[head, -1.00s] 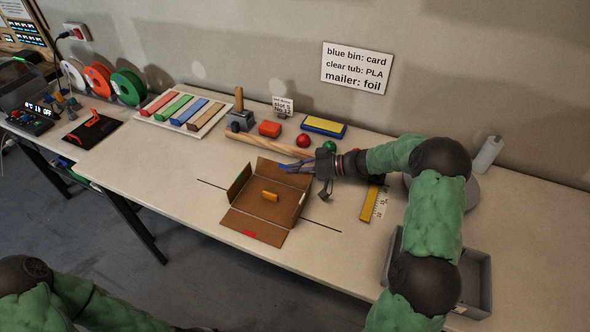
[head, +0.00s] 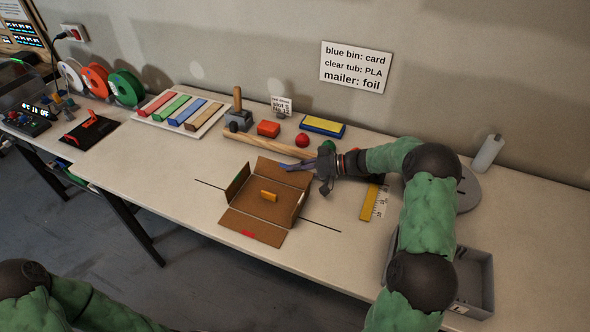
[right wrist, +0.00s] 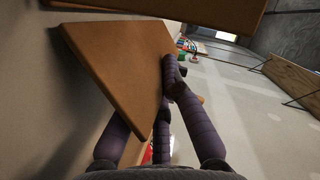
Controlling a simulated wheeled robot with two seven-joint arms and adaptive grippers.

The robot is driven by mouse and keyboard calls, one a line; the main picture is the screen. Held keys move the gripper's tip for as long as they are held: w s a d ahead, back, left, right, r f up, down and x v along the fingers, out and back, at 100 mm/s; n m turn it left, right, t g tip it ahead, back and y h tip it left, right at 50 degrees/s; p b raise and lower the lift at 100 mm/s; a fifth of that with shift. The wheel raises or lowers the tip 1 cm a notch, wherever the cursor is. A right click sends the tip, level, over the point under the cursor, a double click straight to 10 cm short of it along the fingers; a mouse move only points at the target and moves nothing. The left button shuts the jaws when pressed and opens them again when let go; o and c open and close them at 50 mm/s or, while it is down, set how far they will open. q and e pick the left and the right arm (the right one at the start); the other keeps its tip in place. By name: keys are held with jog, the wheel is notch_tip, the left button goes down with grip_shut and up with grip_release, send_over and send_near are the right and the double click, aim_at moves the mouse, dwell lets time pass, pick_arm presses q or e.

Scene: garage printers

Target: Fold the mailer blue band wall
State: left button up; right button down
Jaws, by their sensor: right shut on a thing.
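The open cardboard mailer (head: 250,196) lies on the table with its walls tilted at different angles. The blue band (head: 284,166) marks its back wall; a green mark (head: 237,182) is on the left wall and a red one (head: 248,233) on the flat front wall. A small orange piece (head: 269,196) lies inside. My right gripper (head: 298,167) is at the back wall beside the blue band, its fingers shut on that wall. In the right wrist view a brown cardboard panel (right wrist: 120,65) runs between the dark fingers. My left gripper is out of view.
A wooden rod (head: 265,145), a red ball (head: 302,140), a green ball and a yellow-blue block (head: 323,126) stand behind the mailer. A yellow ruler (head: 369,203) lies to its right, and a grey bin (head: 474,290) at front right. Table left of the mailer is clear.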

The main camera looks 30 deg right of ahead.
jog(key=c, duration=1.4)
grip_release()
jog(key=shift+o, duration=0.2)
jog(key=shift+r, duration=0.1)
notch_tip(320, 180, up, 10)
jog(key=shift+f, duration=0.15)
